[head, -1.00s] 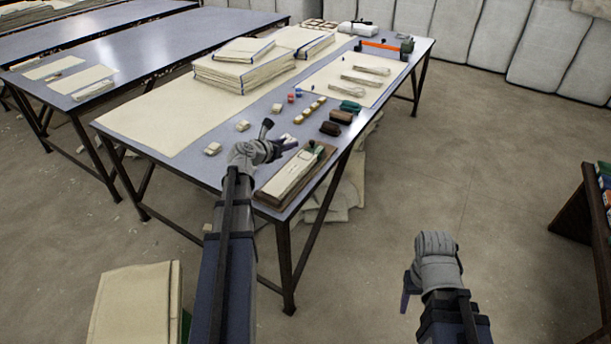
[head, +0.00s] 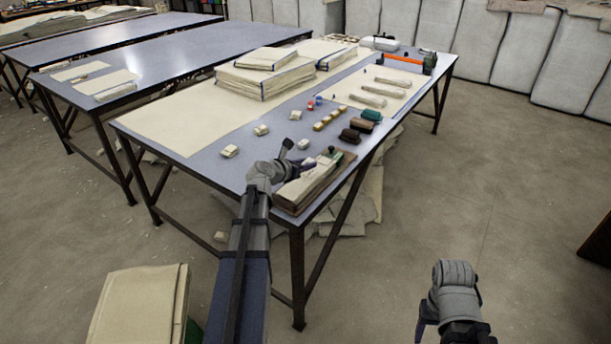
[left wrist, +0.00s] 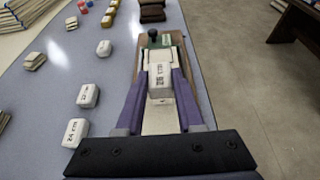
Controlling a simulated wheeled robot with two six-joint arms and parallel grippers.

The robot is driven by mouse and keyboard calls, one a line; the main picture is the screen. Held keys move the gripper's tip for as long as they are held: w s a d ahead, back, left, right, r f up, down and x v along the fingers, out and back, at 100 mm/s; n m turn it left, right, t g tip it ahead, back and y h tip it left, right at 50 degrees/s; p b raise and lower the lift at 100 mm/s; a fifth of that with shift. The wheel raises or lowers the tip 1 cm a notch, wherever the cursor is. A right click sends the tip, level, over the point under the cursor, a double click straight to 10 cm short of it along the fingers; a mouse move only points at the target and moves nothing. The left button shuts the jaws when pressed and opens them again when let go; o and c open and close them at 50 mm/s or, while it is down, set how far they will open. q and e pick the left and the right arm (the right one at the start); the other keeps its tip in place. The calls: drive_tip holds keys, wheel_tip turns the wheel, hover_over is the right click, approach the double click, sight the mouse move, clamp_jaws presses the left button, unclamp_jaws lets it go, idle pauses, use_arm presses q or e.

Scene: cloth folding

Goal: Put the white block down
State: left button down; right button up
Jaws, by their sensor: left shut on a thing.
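My left gripper (left wrist: 160,90) is shut on a white block (left wrist: 160,80) with dark lettering, held between its purple fingers. In the left wrist view the block is above a pale strip on a brown board (left wrist: 200,92). I cannot tell whether the block touches it. In the head view, my left gripper (head: 304,163) is over the board (head: 338,168) at the near table edge, and the held block is hard to make out. My right gripper (head: 420,328) is off the table at the lower right. Its fingers are mostly hidden.
Several similar pale blocks, one lettered (left wrist: 75,132), lie on the blue-grey table (head: 215,172) left of the board. Dark brown blocks (head: 350,136) and a green item (head: 371,115) sit beyond it. Cloth stacks (head: 262,80) lie farther back. Open floor is at right.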

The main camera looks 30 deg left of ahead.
sight(305, 177)
use_arm(q)
drive_tip(key=shift+f+b, duration=1.15)
drive_tip(key=shift+f, duration=0.4)
drive_tip(key=shift+f, duration=0.25)
drive_tip(key=c, duration=0.5)
unclamp_jaws()
drive_tip(key=shift+r, duration=0.15)
drive_tip(key=shift+c, duration=0.2)
drive_tip(key=shift+r, duration=0.25)
drive_tip(key=p+v, duration=0.4)
drive_tip(key=v, duration=0.6)
drive_tip(key=shift+s, duration=0.2)
drive_tip(key=shift+p+v, duration=0.3)
drive_tip(key=shift+v, duration=0.5)
drive_tip(key=shift+f, duration=0.1)
